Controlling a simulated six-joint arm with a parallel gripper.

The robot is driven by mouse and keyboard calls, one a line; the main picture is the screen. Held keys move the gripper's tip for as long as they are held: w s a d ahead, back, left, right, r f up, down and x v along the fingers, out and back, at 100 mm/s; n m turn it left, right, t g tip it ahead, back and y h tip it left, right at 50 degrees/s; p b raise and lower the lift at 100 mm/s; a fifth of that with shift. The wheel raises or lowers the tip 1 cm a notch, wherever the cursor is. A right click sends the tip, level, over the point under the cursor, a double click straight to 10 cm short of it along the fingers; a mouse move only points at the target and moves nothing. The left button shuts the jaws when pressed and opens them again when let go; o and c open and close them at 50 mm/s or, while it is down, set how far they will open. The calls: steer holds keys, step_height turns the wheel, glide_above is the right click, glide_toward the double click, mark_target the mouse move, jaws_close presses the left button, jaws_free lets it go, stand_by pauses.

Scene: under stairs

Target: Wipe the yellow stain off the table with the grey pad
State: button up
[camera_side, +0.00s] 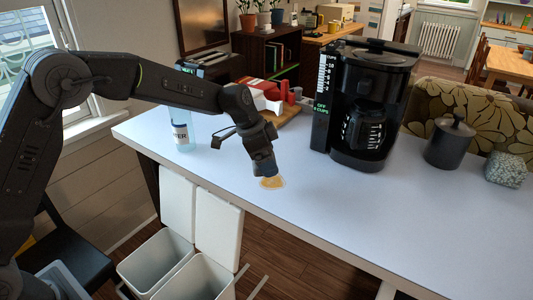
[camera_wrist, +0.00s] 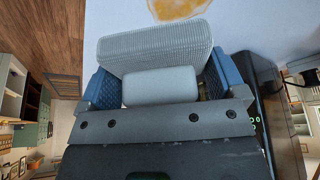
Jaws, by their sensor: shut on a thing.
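My gripper (camera_side: 264,165) points down over the white table (camera_side: 430,228), near its front edge. In the wrist view my gripper (camera_wrist: 158,88) is shut on the grey pad (camera_wrist: 155,45), which sits between the blue fingers. The yellow stain (camera_side: 271,183) lies on the table just below and in front of the gripper. The stain (camera_wrist: 178,8) also shows at the top of the wrist view, just beyond the pad. I cannot tell whether the pad touches the table. The pad is mostly hidden by the fingers in the side view.
A black coffee maker (camera_side: 375,75) stands right of the gripper. A water bottle (camera_side: 182,132) stands to the left, and a wooden board (camera_side: 287,117) with red and white items lies behind. A dark canister (camera_side: 450,145) and a speckled block (camera_side: 505,169) are at right. The front right table is clear.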

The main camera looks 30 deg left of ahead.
mark_target(265, 184)
steer(key=shift+f, duration=3.1)
steer(key=shift+w+f, duration=0.5)
steer(key=shift+f, duration=0.05)
steer(key=shift+c, duration=0.3)
steer(key=shift+w+f, duration=0.1)
steer(key=shift+w, duration=3.4)
steer(key=shift+s, duration=3.85)
steer(key=shift+s+a, duration=0.1)
steer(key=shift+s, duration=0.15)
steer(key=shift+w+a, duration=0.1)
steer(key=shift+a, duration=1.1)
steer(key=shift+w+d, duration=0.1)
steer(key=shift+w, duration=3.9)
steer(key=shift+s, duration=3.9)
steer(key=shift+s+r, duration=0.15)
steer(key=shift+r, duration=4)
